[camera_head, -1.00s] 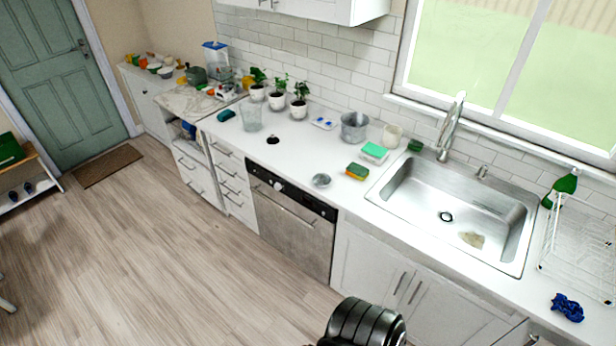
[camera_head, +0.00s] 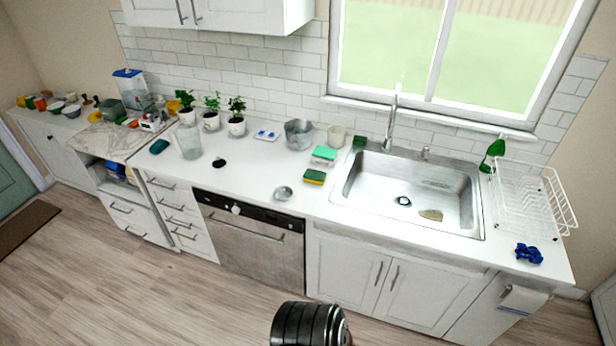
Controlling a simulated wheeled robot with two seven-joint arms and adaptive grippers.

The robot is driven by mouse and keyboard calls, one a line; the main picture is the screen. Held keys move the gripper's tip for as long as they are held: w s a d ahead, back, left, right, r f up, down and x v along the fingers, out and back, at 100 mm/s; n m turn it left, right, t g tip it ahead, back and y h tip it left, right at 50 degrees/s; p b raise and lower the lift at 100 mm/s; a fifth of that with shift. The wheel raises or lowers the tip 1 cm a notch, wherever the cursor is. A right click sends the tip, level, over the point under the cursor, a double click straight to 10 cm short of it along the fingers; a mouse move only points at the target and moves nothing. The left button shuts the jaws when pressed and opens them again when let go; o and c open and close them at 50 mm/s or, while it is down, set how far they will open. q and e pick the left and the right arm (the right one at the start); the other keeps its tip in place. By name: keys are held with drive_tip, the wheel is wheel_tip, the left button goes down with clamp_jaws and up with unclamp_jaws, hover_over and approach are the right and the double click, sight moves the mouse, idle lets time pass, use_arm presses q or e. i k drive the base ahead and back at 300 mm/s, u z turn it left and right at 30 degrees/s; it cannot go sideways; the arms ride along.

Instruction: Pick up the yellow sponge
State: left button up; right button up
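The yellow sponge (camera_head: 314,178), with a dark green top layer, lies on the white counter (camera_head: 255,180) just left of the sink. A brighter green sponge (camera_head: 325,153) sits on a white holder right behind it. A small metal bowl (camera_head: 283,193) stands in front of the yellow sponge, to its left. Neither of my grippers can be made out. Only a black ribbed part of my own body shows at the bottom edge, well short of the counter.
The steel sink (camera_head: 350,196) is right of the sponge, with a tall faucet (camera_head: 391,122) behind it. A metal pot (camera_head: 299,134) and a cream cup (camera_head: 337,136) stand at the back. A white dish rack (camera_head: 560,205) is at the far right. Open wooden floor (camera_head: 130,290) lies in front.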

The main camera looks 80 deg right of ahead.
sight(313, 176)
drive_tip(key=z, duration=0.45)
drive_tip(key=i, duration=1.8)
drive_tip(key=z, duration=1.6)
drive_tip(key=i, duration=0.95)
drive_tip(key=z, duration=1.95)
drive_tip(key=i, duration=1.05)
drive_tip(key=z, duration=0.5)
